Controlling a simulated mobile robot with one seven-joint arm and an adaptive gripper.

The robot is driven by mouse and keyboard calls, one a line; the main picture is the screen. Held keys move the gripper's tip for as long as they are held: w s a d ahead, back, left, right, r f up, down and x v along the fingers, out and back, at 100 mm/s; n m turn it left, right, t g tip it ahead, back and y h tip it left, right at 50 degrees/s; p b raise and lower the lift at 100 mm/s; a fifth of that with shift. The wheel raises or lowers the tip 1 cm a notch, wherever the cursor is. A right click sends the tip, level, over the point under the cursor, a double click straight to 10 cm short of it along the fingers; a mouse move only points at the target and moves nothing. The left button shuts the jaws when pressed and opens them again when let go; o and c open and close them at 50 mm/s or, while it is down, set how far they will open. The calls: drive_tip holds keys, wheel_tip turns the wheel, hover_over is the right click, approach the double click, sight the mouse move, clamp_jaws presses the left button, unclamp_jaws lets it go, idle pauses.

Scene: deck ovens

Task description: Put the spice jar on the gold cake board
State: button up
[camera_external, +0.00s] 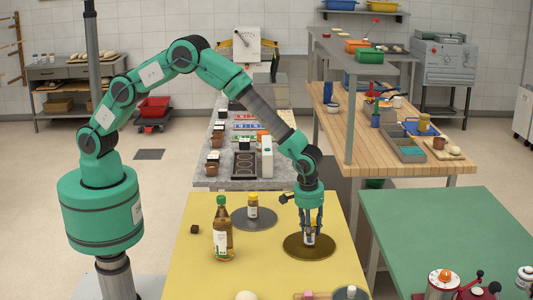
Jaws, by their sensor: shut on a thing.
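My gripper (309,222) points straight down over the gold cake board (325,253), a round brown-gold disc on the yellow table. The gripper is shut on a small jar (309,238) with a pale label, upright between the fingers. The jar is over the board; whether its base touches the board I cannot tell, and the fingers partly hide it.
A brown bottle with a green cap (222,230) stands at the left on the yellow table (190,275). A small dark cube (194,230) lies beside it. A pale round thing (246,296) and a dark round item (350,293) are at the front edge. A green table (440,230) stands to the right.

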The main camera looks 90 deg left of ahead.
drive_tip(key=o, duration=1.2)
drive_tip(key=shift+f, duration=0.1)
drive_tip(key=shift+o, duration=0.2)
drive_tip(key=r, duration=0.4)
drive_tip(key=r+p, duration=0.1)
drive_tip(key=r, duration=0.3)
drive_tip(key=s+d+r, duration=0.1)
drive_tip(key=r, duration=0.3)
drive_tip(key=shift+d+p, duration=0.1)
drive_tip(key=shift+p, duration=0.2)
drive_tip(key=shift+r, duration=0.1)
